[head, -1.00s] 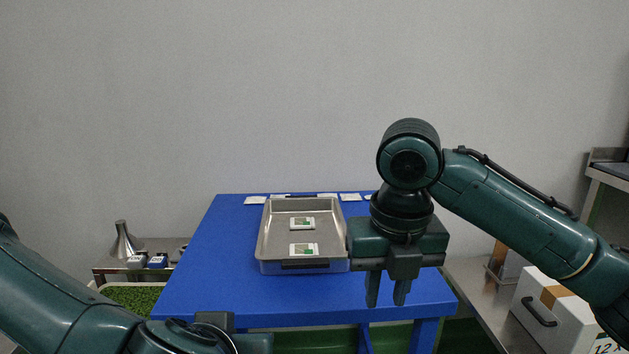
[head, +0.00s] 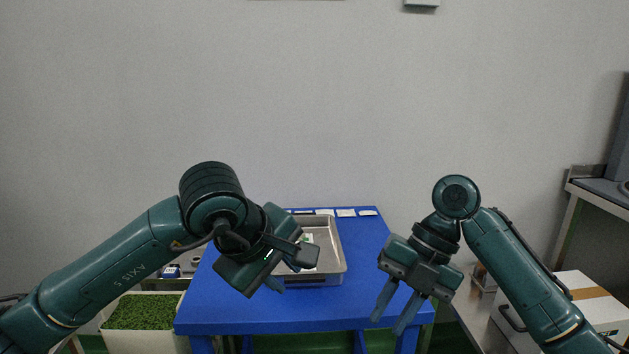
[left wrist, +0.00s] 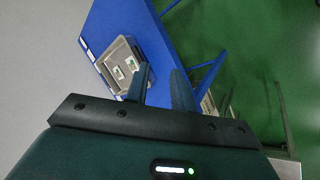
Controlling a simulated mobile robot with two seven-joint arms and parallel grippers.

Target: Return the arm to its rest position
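My left gripper (head: 287,280) reaches in from the left, in front of the metal tray (head: 338,245) on the blue table (head: 360,290). Its two fingers are apart with nothing between them in the left wrist view (left wrist: 160,72). My right gripper (head: 387,325) hangs tilted over the table's front right part, its fingers apart and empty. The tray also shows in the left wrist view (left wrist: 104,67), holding two white-and-green packets (left wrist: 131,63). In the head view my left gripper hides much of the tray.
Several white packets (head: 345,212) lie along the table's back edge. A planter of green leaves (head: 142,311) stands at the left. A white carton (head: 565,290) sits on a metal surface at the right. The table's middle right is clear.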

